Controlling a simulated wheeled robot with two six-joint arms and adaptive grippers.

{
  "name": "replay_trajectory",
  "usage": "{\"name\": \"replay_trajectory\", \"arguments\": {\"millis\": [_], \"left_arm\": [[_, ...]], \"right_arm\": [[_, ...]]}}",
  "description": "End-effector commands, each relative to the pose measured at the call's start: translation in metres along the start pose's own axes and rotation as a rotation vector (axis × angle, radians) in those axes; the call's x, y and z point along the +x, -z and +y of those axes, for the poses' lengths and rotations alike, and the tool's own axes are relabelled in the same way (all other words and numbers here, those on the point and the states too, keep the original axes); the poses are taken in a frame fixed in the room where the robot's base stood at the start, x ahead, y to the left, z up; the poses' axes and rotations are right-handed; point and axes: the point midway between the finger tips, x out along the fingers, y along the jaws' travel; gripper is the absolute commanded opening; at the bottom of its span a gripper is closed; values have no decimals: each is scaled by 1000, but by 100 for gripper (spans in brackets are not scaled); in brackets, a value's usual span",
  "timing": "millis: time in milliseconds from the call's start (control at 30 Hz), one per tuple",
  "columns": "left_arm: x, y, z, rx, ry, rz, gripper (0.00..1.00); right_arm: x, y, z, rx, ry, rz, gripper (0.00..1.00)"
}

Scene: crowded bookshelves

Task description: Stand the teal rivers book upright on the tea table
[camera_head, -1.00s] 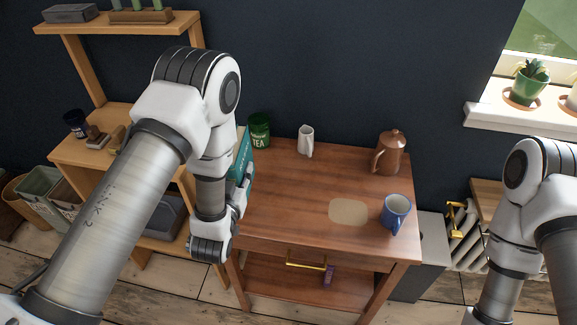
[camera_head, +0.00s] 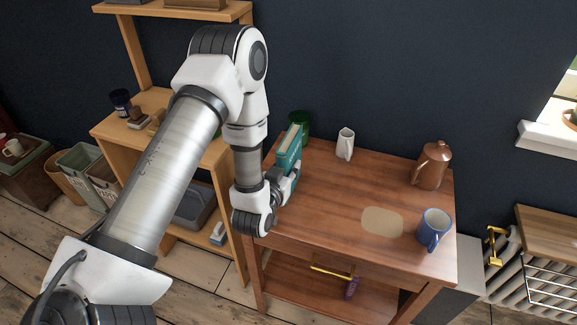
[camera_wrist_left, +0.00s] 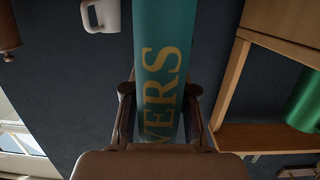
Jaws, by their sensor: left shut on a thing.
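The teal book (camera_head: 289,150) is upright at the left side of the wooden tea table (camera_head: 325,195) in the head view. Its gold letters "VERS" show on the book in the left wrist view (camera_wrist_left: 163,55). My left gripper (camera_head: 285,180) is shut on the book, with one finger on each side in the left wrist view (camera_wrist_left: 160,112). I cannot tell whether the book's bottom edge touches the tabletop, since the gripper hides it. My right gripper is not in view.
A green tin (camera_head: 300,124) stands close behind the book. A white jug (camera_head: 345,144), a copper pot (camera_head: 431,166) and a blue mug (camera_head: 434,229) stand on the table. A pale patch (camera_head: 382,222) lies left of the mug. The table's middle is clear.

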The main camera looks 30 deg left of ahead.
Motion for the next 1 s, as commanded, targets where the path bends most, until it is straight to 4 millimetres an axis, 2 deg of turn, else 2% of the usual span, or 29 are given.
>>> {"name": "replay_trajectory", "arguments": {"millis": [200,233,300,800,1000], "left_arm": [[0,0,0,0,0,2,0],[0,0,0,0,0,2,30],[0,0,0,0,0,2,55],[0,-1,0,0,0,-1,56],[-14,-5,0,0,0,-2,56]], "right_arm": [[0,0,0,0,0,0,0],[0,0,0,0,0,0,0],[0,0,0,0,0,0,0],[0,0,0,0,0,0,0],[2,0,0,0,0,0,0]]}}
